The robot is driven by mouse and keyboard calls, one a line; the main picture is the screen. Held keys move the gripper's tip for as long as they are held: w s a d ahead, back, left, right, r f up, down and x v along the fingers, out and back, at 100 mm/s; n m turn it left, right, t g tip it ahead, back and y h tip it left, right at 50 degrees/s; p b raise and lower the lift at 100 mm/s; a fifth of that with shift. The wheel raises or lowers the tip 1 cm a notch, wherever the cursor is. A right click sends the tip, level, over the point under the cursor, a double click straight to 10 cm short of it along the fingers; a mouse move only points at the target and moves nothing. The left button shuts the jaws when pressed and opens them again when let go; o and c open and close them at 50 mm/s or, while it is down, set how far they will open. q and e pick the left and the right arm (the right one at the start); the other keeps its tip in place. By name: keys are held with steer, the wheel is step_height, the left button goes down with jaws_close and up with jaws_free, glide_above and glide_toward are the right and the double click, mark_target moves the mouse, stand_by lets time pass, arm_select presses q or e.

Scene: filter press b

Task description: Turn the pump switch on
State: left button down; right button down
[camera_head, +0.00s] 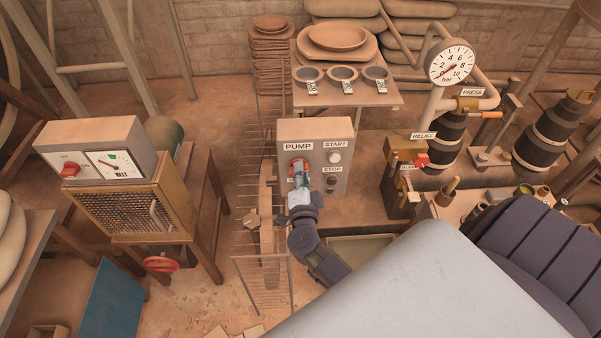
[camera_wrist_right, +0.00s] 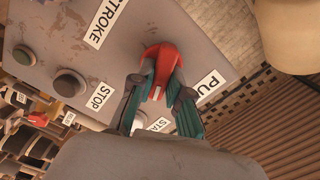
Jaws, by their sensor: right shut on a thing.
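The pump box (camera_head: 316,130) is a grey panel in the middle of the head view, labelled PUMP, START and STOP. Its red pump switch (camera_head: 301,164) sits on the left side under the PUMP label. It also shows as a red knob in the right wrist view (camera_wrist_right: 163,57), with a white mark on it. My right gripper (camera_head: 301,178) is at the panel front, and its two green-grey fingers (camera_wrist_right: 160,85) are shut on the red switch from both sides. The fingers hide part of the switch and its lower label. My left gripper is not in view.
A light START button (camera_head: 334,157) and a dark STOP button (camera_head: 331,180) sit close right of my gripper. A wire rack (camera_head: 262,288) stands left of the panel. A gauge (camera_head: 451,63) and a red-handled relief valve (camera_head: 421,160) are to the right.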

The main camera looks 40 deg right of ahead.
steer(key=m, duration=0.1)
steer(key=m+b, duration=0.1)
steer(key=m, duration=0.2)
steer(key=shift+f+m, duration=0.25)
steer(key=shift+m, duration=0.15)
stand_by(0.4)
steer(key=c, duration=1.1)
jaws_free()
steer(key=shift+r, duration=0.1)
steer(key=v, duration=1.2)
